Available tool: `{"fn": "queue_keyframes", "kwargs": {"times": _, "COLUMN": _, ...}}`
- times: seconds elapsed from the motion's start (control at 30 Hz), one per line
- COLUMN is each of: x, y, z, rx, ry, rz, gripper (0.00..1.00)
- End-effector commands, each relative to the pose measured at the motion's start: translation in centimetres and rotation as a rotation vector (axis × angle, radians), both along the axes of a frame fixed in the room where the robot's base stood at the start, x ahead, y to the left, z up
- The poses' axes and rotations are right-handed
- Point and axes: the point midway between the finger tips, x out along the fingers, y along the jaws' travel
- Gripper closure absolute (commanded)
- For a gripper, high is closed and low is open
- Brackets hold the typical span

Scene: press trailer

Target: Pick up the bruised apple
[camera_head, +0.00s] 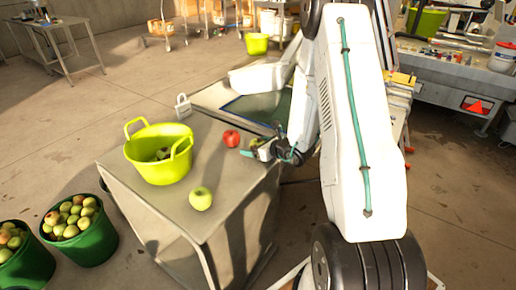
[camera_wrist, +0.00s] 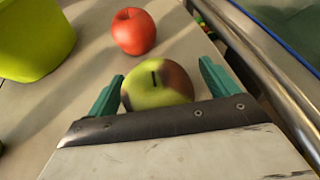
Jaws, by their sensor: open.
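The bruised apple (camera_wrist: 157,86) is yellow-green with a brown patch on its right side and a short dark stem. In the wrist view it sits between the two green fingers of my gripper (camera_wrist: 160,74). The fingers are open, one on each side of it; I cannot tell whether either touches it. In the head view my gripper (camera_head: 254,149) is low at the right edge of the grey table (camera_head: 150,197), and the apple is mostly hidden there. A red apple (camera_wrist: 134,31) lies just beyond it, also seen in the head view (camera_head: 231,138). A plain green apple (camera_head: 201,198) lies nearer the front.
A lime-green tub (camera_head: 160,165) with fruit inside stands on the table left of my gripper. A metal rail (camera_wrist: 262,70) runs along the right in the wrist view. Green buckets of apples (camera_head: 85,245) stand on the floor at the lower left. A padlock-shaped weight (camera_head: 183,106) stands behind the tub.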

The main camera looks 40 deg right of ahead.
Motion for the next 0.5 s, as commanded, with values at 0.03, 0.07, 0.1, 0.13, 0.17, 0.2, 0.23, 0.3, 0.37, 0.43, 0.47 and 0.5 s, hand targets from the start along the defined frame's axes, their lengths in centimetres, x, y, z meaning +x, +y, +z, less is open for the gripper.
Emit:
{"fn": "queue_keyframes", "kwargs": {"times": 0.03, "x": 0.29, "y": 0.12, "z": -0.15, "rx": 0.0, "ry": 0.0, "rz": 0.001, "gripper": 0.13}}
{"fn": "queue_keyframes", "kwargs": {"times": 0.07, "x": 0.39, "y": 0.19, "z": -0.19, "rx": 0.0, "ry": 0.001, "rz": 0.001, "gripper": 0.13}}
{"fn": "queue_keyframes", "kwargs": {"times": 0.1, "x": 0.46, "y": 0.23, "z": -0.21, "rx": 0.0, "ry": 0.001, "rz": 0.001, "gripper": 0.13}}
{"fn": "queue_keyframes", "kwargs": {"times": 0.13, "x": 0.48, "y": 0.25, "z": -0.21, "rx": 0.0, "ry": 0.001, "rz": 0.001, "gripper": 0.13}}
{"fn": "queue_keyframes", "kwargs": {"times": 0.17, "x": 0.48, "y": 0.24, "z": -0.2, "rx": 0.0, "ry": 0.001, "rz": 0.001, "gripper": 0.13}}
{"fn": "queue_keyframes", "kwargs": {"times": 0.2, "x": 0.47, "y": 0.23, "z": -0.2, "rx": 0.0, "ry": 0.001, "rz": 0.001, "gripper": 0.13}}
{"fn": "queue_keyframes", "kwargs": {"times": 0.23, "x": 0.46, "y": 0.23, "z": -0.19, "rx": 0.0, "ry": 0.001, "rz": 0.001, "gripper": 0.13}}
{"fn": "queue_keyframes", "kwargs": {"times": 0.3, "x": 0.45, "y": 0.22, "z": -0.18, "rx": 0.0, "ry": 0.0, "rz": 0.001, "gripper": 0.22}}
{"fn": "queue_keyframes", "kwargs": {"times": 0.37, "x": 0.45, "y": 0.23, "z": -0.18, "rx": 0.0, "ry": 0.0, "rz": 0.001, "gripper": 0.38}}
{"fn": "queue_keyframes", "kwargs": {"times": 0.43, "x": 0.44, "y": 0.22, "z": -0.18, "rx": 0.0, "ry": 0.0, "rz": 0.001, "gripper": 0.58}}
{"fn": "queue_keyframes", "kwargs": {"times": 0.47, "x": 0.44, "y": 0.22, "z": -0.18, "rx": 0.0, "ry": 0.0, "rz": 0.001, "gripper": 0.65}}
{"fn": "queue_keyframes", "kwargs": {"times": 0.5, "x": 0.44, "y": 0.22, "z": -0.17, "rx": 0.0, "ry": 0.0, "rz": 0.001, "gripper": 0.65}}
